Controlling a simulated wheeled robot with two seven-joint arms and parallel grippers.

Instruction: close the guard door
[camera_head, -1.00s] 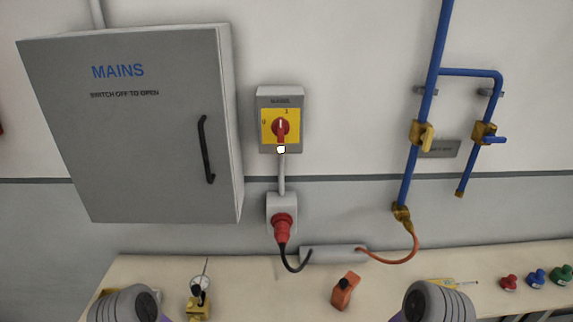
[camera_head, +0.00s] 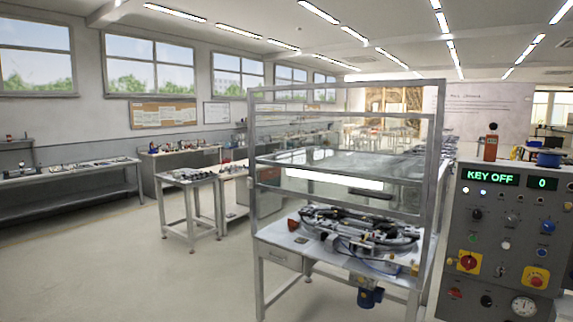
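The guard frame (camera_head: 251,135) of metal bars stands on a table right of centre. A clear, metal-edged panel (camera_head: 345,162), which looks like the guard door, lies across it at mid height and seems to stand open, though I cannot tell its exact angle. Below it the ring track (camera_head: 365,228) shows on the table, with dark curved rails and small parts. Neither of my grippers is in view.
A grey control panel (camera_head: 515,215) at right reads KEY OFF and 0. A small metal table (camera_head: 187,180) stands left of the machine. Benches (camera_head: 70,168) line the left wall. The floor (camera_head: 130,265) at front left is clear.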

